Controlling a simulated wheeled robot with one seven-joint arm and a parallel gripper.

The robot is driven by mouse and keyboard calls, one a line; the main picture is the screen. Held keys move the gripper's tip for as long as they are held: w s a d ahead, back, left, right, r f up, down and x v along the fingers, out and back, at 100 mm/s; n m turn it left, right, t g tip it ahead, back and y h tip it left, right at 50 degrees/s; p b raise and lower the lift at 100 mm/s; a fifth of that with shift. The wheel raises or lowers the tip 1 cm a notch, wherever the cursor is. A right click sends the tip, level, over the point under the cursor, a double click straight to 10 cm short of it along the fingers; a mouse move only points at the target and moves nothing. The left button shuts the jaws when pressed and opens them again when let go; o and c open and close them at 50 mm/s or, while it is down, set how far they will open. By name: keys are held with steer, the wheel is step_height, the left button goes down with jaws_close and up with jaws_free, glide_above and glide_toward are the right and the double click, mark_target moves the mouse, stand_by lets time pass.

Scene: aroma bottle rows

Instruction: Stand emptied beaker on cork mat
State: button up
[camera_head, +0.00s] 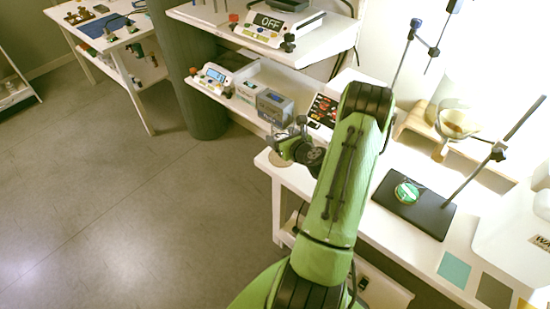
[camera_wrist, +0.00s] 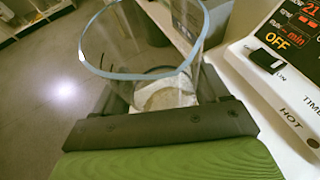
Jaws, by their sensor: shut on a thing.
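My gripper (camera_head: 287,145) is over the left end of the white bench, seen past my green arm. In the wrist view my gripper (camera_wrist: 163,98) has its dark fingers on both sides of a clear glass beaker (camera_wrist: 135,76) with a blue rim and is shut on it. The beaker looks empty of liquid. A pale tan patch shows through its lower part; I cannot tell what it is. A round tan cork mat (camera_head: 277,160) lies at the bench corner, partly hidden under my gripper. Whether the beaker's base touches the mat is hidden.
A hotplate with a black panel (camera_head: 323,110) stands just behind the gripper and fills the right of the wrist view (camera_wrist: 285,95). A grey box (camera_head: 274,106) sits on the lower shelf. A black stand base (camera_head: 413,205) holds a green-white round item (camera_head: 407,192). Open floor lies left.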

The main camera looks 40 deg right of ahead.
step_height(320, 180, down, 6)
steer(key=shift+f+b, duration=0.25)
steer(key=shift+b, duration=0.85)
steer(key=shift+r, duration=0.15)
steer(key=o, duration=1.1)
steer(key=shift+o, duration=0.2)
